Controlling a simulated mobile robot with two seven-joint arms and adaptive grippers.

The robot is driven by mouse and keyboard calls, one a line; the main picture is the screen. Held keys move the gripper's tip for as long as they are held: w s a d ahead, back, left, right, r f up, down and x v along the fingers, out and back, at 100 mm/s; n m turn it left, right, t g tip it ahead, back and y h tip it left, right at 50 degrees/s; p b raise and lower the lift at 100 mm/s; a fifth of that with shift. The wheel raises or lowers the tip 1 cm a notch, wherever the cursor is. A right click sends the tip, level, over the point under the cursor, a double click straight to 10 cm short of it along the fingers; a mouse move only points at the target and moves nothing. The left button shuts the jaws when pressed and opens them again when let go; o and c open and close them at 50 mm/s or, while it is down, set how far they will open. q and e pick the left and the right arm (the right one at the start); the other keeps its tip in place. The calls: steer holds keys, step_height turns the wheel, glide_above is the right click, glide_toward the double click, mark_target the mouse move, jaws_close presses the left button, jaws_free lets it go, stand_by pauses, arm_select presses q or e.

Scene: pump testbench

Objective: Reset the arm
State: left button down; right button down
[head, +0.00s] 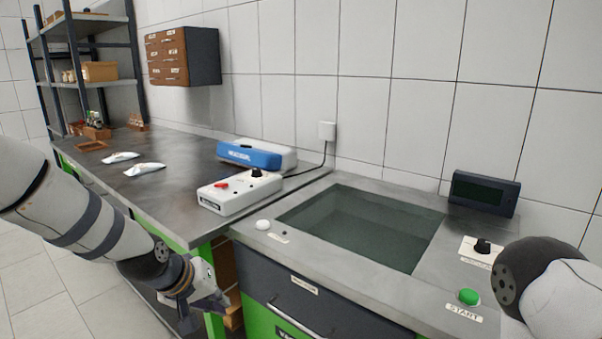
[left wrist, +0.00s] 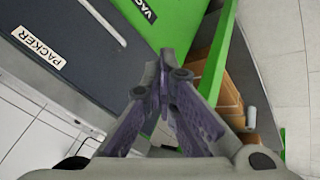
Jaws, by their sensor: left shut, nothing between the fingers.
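My left arm (head: 95,225) comes in from the left in the head view. My left gripper (head: 222,303) is shut and empty, low in front of the bench, beside the green leg and left of the dark drawer front. In the left wrist view the left gripper (left wrist: 163,62) points down past the green frame (left wrist: 165,20), with its fingertips together. Part of my right arm (head: 545,280) shows at the right edge of the head view. My right gripper is out of view.
The bench holds a sunken tank (head: 360,230), a green START button (head: 469,297), a display (head: 483,192), a white switch box (head: 238,192) and a blue sealer (head: 250,154). Two white packets (head: 144,169) lie on the left worktop (head: 190,170). Open floor (head: 40,290) lies at left.

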arm_select(q)
steer(key=s+a+f+m+g+y, duration=0.1)
steer(key=s+f+g, duration=0.1)
steer(key=s+f, duration=0.7)
steer(key=s+f+g, duration=0.2)
steer(key=s+f, duration=0.5)
steer(key=s, duration=0.4)
steer(key=s+a+f+m+g+y, duration=0.1)
steer(key=s+a, duration=0.1)
steer(key=s, duration=0.9)
steer(key=s+a+f+g+y, duration=0.1)
steer(key=s+a+g, duration=0.1)
steer(key=s, duration=1)
steer(key=shift+a+m, duration=0.4)
steer(key=shift+a, duration=0.05)
